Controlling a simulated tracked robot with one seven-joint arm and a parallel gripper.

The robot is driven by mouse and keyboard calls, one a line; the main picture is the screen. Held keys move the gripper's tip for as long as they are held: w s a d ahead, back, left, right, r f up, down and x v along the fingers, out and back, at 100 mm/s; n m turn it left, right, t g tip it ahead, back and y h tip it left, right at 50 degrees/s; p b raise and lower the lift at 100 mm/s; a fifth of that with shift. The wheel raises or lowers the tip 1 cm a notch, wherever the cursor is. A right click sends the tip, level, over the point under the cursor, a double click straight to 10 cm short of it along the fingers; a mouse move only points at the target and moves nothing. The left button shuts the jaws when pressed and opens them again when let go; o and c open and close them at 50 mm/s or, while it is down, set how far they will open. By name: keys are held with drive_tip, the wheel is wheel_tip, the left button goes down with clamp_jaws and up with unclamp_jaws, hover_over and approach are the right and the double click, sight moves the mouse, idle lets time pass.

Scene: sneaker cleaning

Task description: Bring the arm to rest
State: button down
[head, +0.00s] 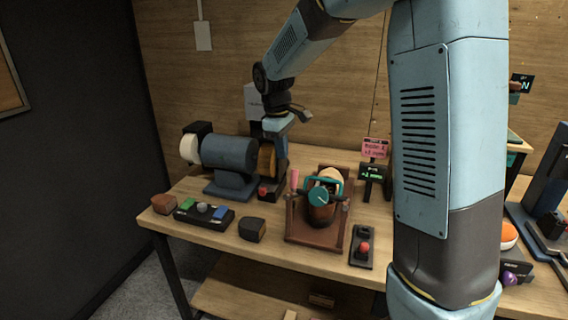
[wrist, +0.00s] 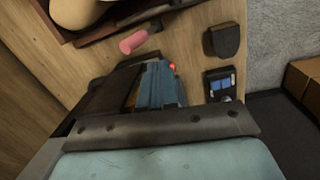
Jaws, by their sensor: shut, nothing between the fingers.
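My arm is pale blue with dark joints and reaches from the right to the upper middle of the head view. My gripper (head: 280,150) hangs at its end, pointing down, in front of the wall and close to the brown wheel of the bench machine (head: 229,154). I cannot tell from the head view whether it touches the machine. The fingers look shut and hold nothing. In the wrist view the gripper (wrist: 158,85) shows as blue and dark parts beyond a dark bar, with a small red button partly beside it.
A pink cylinder (wrist: 133,41) lies near the gripper in the wrist view.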

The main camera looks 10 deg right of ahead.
drive_tip(key=s+d+r+m+t, duration=0.1)
drive_tip(key=s+d+r+m, duration=0.3)
drive_tip(key=s, duration=0.3)
drive_tip(key=s+d+r+m+t, duration=0.1)
drive_tip(key=s+d+r, duration=0.3)
drive_tip(key=s+r, duration=0.25)
drive_tip(key=s+d+m+t, duration=0.1)
drive_tip(key=s+d+m, duration=0.1)
drive_tip(key=s, duration=0.6)
drive_tip(key=s+d+m+t+y, duration=0.1)
drive_tip(key=s+m+t, duration=0.1)
drive_tip(key=s, duration=0.6)
drive_tip(key=shift+d+f+m, duration=0.4)
drive_tip(key=shift+f+m, duration=0.05)
drive_tip(key=shift+m, duration=0.45)
drive_tip(key=c, duration=1.8)
unclamp_jaws()
